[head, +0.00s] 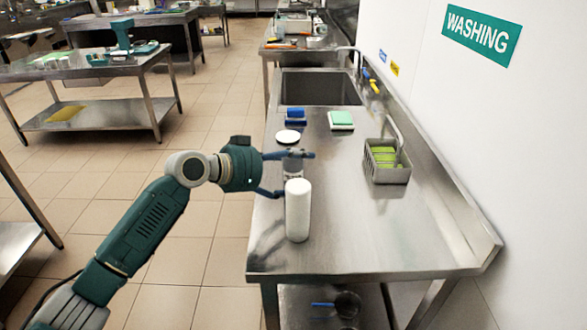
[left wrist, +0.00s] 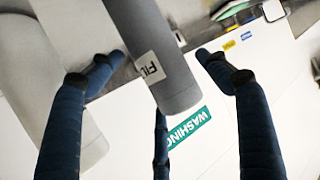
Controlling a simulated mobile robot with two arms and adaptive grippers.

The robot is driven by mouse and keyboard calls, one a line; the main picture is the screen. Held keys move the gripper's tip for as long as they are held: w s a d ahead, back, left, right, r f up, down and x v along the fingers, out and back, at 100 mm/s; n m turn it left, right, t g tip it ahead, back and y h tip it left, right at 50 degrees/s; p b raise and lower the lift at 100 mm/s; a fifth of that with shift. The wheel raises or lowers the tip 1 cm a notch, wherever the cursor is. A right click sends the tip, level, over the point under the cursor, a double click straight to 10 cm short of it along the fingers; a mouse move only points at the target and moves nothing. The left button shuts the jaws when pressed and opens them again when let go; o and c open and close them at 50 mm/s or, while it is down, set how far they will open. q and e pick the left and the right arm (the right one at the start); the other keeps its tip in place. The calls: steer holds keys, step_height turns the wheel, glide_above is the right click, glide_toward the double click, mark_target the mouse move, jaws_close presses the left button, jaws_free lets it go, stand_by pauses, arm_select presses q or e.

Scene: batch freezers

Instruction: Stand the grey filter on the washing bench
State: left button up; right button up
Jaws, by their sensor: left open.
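The grey filter (head: 293,167) is near the bench's left edge, behind a white cylinder (head: 298,212). It looks upright, but its base is hidden in the head view. In the left wrist view the grey filter (left wrist: 152,50) shows a white label starting "FIL". My left gripper (head: 287,174) reaches in from the left with its fingers spread around the filter. In the left wrist view its open fingers (left wrist: 158,68) lie on either side of the filter with gaps. The steel washing bench (head: 345,240) stands under the WASHING sign. My right gripper is out of view.
The white cylinder stands close in front of the left gripper. A wire basket with green items (head: 387,162), a green-topped sponge (head: 340,120), a white round item (head: 287,137) and a sink (head: 320,88) lie farther back. The bench's front right is clear.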

arm_select(q)
steer(key=b+v, duration=0.2)
steer(key=v, duration=0.9)
steer(key=shift+s+a, duration=0.3)
steer(key=shift+a, duration=0.05)
